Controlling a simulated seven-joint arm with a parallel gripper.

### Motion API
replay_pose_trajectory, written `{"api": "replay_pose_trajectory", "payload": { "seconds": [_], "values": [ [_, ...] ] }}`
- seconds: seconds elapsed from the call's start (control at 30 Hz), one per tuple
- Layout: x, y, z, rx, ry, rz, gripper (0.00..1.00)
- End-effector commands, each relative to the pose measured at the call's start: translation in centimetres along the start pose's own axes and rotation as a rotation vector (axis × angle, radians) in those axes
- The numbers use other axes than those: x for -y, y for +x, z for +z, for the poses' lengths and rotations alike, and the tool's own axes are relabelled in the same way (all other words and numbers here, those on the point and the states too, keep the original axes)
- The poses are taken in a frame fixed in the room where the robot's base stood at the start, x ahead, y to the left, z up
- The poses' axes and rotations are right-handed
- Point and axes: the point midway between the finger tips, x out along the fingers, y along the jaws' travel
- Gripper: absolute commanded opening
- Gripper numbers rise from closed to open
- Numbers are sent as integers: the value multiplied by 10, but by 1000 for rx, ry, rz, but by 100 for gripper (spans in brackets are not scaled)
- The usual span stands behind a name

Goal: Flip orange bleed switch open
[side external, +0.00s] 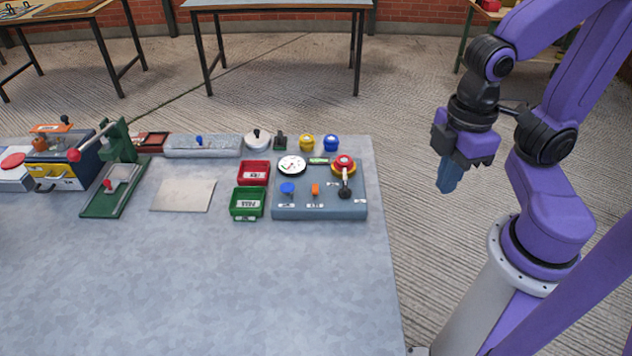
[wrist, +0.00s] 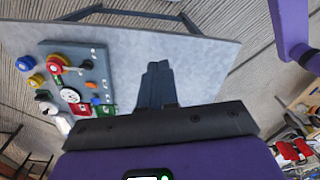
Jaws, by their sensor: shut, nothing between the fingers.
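The orange bleed switch (side external: 315,189) stands on a blue-grey control panel (side external: 333,211) near the right edge of the table. It sits between a blue knob (side external: 287,188) and a black-tipped lever (side external: 345,183) below a red and yellow knob (side external: 344,162). In the wrist view the orange switch (wrist: 95,101) is small, at the left on the panel. My gripper (side external: 447,187) is shut and empty, pointing down to the right of the table, well apart from the panel. Its fingers (wrist: 156,72) also show shut in the wrist view. The switch's exact tilt is too small to tell.
A white gauge (side external: 291,166) is on the panel. A red bin (side external: 253,172) and a green bin (side external: 247,203) stand left of it. Yellow (side external: 306,142) and blue (side external: 330,142) round pieces stand behind it. The table front (side external: 300,290) is clear.

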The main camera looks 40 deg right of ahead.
Motion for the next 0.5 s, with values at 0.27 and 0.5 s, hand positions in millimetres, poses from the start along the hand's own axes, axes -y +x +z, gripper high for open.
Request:
{"api": "replay_pose_trajectory", "payload": {
  "seconds": [0.27, 0.5],
  "values": [
    [-36, -5, -52, 54, 73, -60, 0],
    [-89, 0, -98, 82, 138, -144, 0]
  ]
}}
